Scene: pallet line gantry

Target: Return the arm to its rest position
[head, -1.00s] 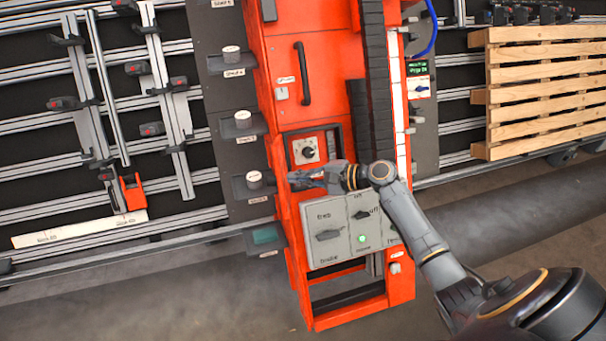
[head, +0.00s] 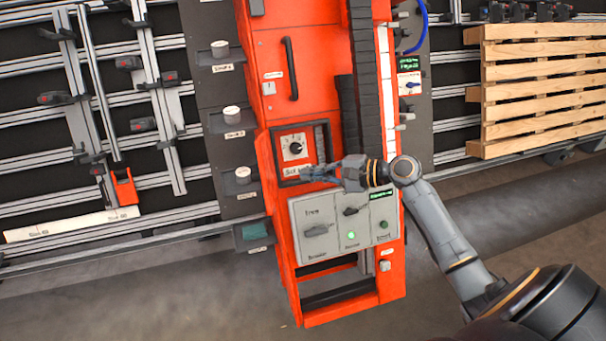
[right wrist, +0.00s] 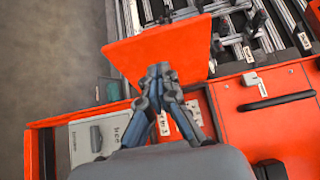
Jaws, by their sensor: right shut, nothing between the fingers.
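My right arm comes in from the lower right in the head view. Its gripper (head: 306,173) is shut and empty, in front of the orange cabinet (head: 340,310), just above the grey switch panel (head: 309,210) and below the dial (head: 295,148). In the right wrist view the shut fingers (right wrist: 158,72) point away over an orange surface (right wrist: 140,52), and part of the grey panel (right wrist: 84,137) shows at the left. I cannot tell how far the fingertips are from the cabinet. My left gripper is in neither view.
A wooden pallet (head: 540,85) stands on the rails at the right. Racks with clamps (head: 155,90) fill the left. A dark strip with several round knobs (head: 232,115) runs beside the cabinet. A black handle (head: 290,68) sticks out above. The floor (head: 130,300) in front is clear.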

